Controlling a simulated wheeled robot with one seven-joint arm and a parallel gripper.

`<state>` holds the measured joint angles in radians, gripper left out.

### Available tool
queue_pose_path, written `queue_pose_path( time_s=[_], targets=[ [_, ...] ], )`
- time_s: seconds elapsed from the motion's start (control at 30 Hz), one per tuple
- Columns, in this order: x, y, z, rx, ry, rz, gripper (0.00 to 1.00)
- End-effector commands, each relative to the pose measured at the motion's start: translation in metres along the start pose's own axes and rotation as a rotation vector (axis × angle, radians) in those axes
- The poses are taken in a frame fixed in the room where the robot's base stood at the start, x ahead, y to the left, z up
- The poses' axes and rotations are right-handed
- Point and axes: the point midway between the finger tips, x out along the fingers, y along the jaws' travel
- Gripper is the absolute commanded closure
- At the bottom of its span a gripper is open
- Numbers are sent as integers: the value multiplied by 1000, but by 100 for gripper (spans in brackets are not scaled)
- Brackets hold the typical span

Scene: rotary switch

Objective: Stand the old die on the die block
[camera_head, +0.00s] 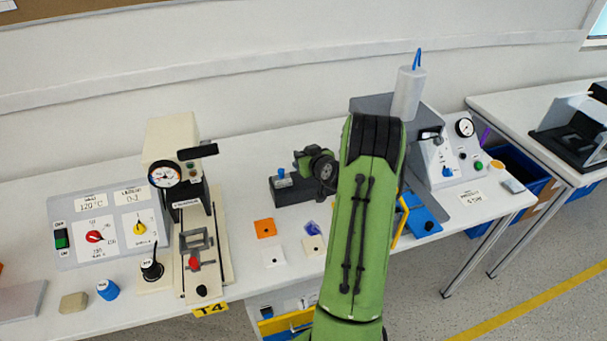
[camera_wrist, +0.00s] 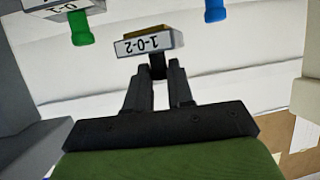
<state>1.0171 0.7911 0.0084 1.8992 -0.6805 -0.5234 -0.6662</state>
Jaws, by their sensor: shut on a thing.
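My gripper (camera_wrist: 159,75), at the bottom of the wrist view, is shut on the dark stem of a die (camera_wrist: 148,42). That die has a white label reading 1-0-2, upside down in this picture, and a tan face. The die block (camera_head: 297,191) is dark and sits mid-table in the head view. A blue-knobbed die (camera_head: 281,175) stands at its left end and its knob shows at the wrist view's upper right (camera_wrist: 215,10). A green-knobbed die (camera_wrist: 80,28) is at the upper left. My wrist hides the block's right part. I cannot tell whether the held die touches the block.
A beige press (camera_head: 176,140) stands to the left and a grey gauge machine (camera_head: 452,150) to the right. An orange tile (camera_head: 265,228) and pale tiles lie in front of the block. A blue tray (camera_head: 424,217) lies right of my arm.

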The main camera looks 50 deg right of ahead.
Motion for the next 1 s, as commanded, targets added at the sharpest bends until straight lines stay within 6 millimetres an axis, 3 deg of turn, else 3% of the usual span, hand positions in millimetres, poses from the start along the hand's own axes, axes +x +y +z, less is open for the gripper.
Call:
queue_pose_path(
  time_s=[0.3, 0.63, 0.67, 0.8, 1.0],
  targets=[
    [19, -1, 45, 1, 2, -3, 100],
    [20, -1, 47, -2, 4, -3, 100],
    [20, -1, 48, -1, 2, -3, 76],
    [20, -1, 47, -1, 2, -3, 55],
    [20, -1, 46, -1, 2, -3, 52]
  ],
)
